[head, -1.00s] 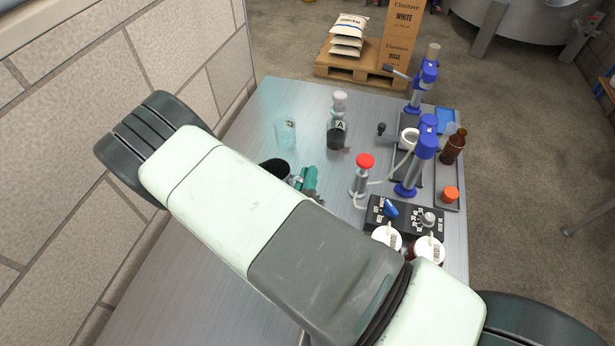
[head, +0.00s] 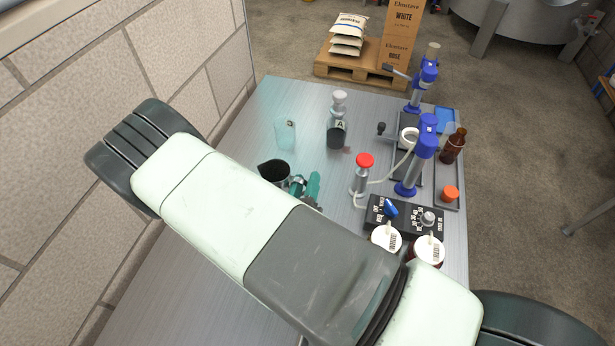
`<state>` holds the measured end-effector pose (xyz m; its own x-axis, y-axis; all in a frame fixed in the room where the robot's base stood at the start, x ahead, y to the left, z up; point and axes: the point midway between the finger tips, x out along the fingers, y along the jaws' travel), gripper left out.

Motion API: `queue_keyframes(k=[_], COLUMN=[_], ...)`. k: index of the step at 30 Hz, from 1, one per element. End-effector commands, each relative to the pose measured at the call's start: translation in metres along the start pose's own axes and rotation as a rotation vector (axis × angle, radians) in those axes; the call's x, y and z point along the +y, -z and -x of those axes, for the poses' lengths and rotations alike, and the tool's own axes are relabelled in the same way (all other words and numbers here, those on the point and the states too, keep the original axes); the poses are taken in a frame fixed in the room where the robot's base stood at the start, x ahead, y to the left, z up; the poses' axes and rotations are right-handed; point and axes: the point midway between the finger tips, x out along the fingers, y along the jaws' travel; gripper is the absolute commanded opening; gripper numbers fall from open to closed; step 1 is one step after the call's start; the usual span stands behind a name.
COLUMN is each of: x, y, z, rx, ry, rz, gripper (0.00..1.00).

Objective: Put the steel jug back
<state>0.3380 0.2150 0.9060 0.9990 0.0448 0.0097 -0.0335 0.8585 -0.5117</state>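The steel jug (head: 273,171) shows in the head view as a dark, open-topped vessel with its lip toward the left. It appears upright, on or just above the steel table (head: 235,160). My gripper (head: 304,186), with teal fingers, is right beside the jug's right side. The fingers overlap that side in the picture, and the contact point is too small and covered to tell whether they are shut on the jug or its handle.
A clear beaker (head: 285,134) and a dark flask marked A (head: 336,136) stand behind the jug. A red-capped bottle (head: 361,176), blue-topped stands (head: 408,186), a black control box (head: 405,217) and white-lidded jars (head: 386,240) crowd the right. A wall borders the left.

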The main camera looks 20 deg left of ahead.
Motion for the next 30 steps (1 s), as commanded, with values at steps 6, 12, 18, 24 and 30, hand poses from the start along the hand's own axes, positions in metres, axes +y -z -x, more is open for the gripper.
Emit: queue_keyframes(k=[6, 12, 18, 24, 30], x=[0.001, 0.001, 0.000, 0.000, -0.027], y=[0.000, 0.000, 0.000, 0.000, -0.025], z=[0.050, 0.085, 0.100, 0.100, 0.078], rx=[0.000, -0.001, -0.001, 0.000, 0.060], ry=[-0.005, -0.004, -0.001, 0.000, 0.156], rz=[0.002, 0.001, 0.001, 0.000, -0.093], gripper=[0.35, 0.35, 0.35, 0.35, 0.35])
